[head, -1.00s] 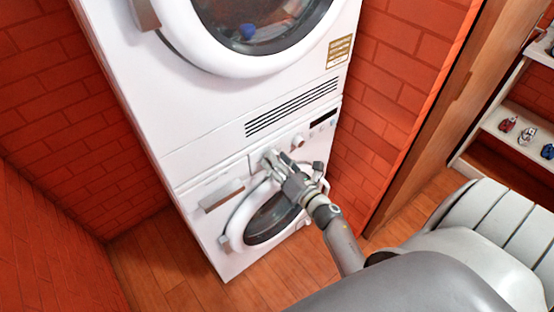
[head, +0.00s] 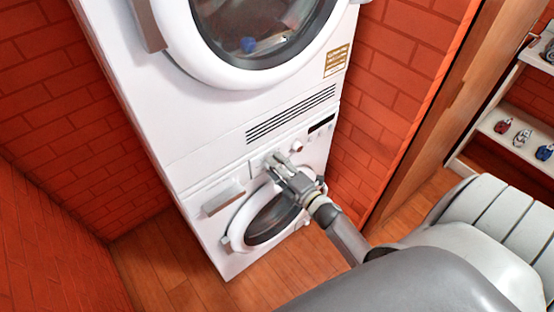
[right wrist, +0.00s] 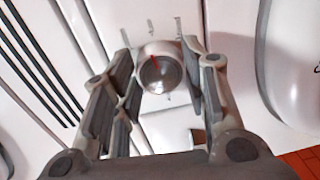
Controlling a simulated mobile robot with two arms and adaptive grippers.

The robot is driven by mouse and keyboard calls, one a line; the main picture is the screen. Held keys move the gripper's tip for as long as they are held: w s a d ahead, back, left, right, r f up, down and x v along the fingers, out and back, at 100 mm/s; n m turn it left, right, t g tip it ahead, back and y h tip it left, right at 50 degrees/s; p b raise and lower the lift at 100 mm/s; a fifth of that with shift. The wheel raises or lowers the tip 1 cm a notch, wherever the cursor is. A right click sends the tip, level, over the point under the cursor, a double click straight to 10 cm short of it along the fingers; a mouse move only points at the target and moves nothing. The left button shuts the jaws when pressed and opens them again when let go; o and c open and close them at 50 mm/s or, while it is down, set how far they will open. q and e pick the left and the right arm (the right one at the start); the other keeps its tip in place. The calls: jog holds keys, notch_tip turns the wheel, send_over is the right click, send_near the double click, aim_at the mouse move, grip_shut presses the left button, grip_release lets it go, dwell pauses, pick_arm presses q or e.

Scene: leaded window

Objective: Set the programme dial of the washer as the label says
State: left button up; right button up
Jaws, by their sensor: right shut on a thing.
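The washer (head: 195,225) is the lower white machine of a stack, with a control panel above its round door. Its programme dial (right wrist: 158,72) is a round silvery knob in the right wrist view. A red pointer line on its face points up and slightly left, and several tick marks surround it. My right gripper (head: 274,160) is at the panel, its fingers on either side of the dial and shut on it. In the head view the gripper mostly hides the dial. A yellow-brown label (head: 337,60) is on the upper machine, its text too small to read. My left gripper is out of view.
The upper machine (head: 170,110) has a large round door (head: 262,30) and a dark vent grille (head: 292,114). A second knob (head: 297,146) and a dark display (head: 321,124) lie right of my gripper. A shelf (head: 510,130) with small objects stands far right. Brick walls flank the machines.

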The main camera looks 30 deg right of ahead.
jog(key=m+y+p, duration=0.1)
jog(key=m+p, duration=0.1)
jog(key=m, duration=0.8)
jog(key=shift+f, duration=0.1)
dwell(0.5)
jog(key=o, duration=1)
jog(key=shift+s+d, duration=0.1)
jog(key=s+d, duration=0.1)
jog(key=s, duration=1)
jog(key=shift+s+d+r, duration=0.2)
jog(key=shift+s+r, duration=0.1)
jog(key=shift+s, duration=0.05)
